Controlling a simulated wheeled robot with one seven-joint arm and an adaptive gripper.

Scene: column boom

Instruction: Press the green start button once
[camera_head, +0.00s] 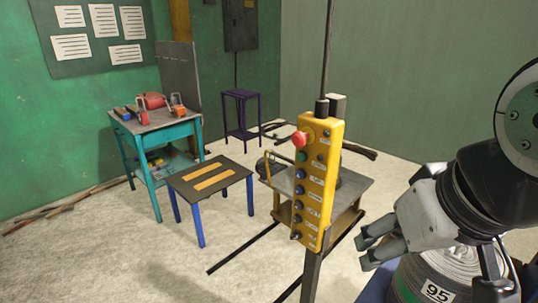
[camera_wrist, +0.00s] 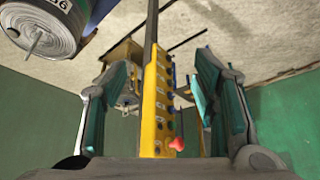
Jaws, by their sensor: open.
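In the wrist view the pendant (camera_wrist: 158,100) shows between the two spread fingers (camera_wrist: 165,75), with the red button (camera_wrist: 177,143) near the bottom.
A small table (camera_head: 352,188) stands behind the pendant. A low dark-topped table (camera_head: 235,172) with blue legs and a teal workbench (camera_head: 155,122) with tools are to the left. A round drum marked 95 (camera_head: 420,285) is below my arm. Floor is open at front left.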

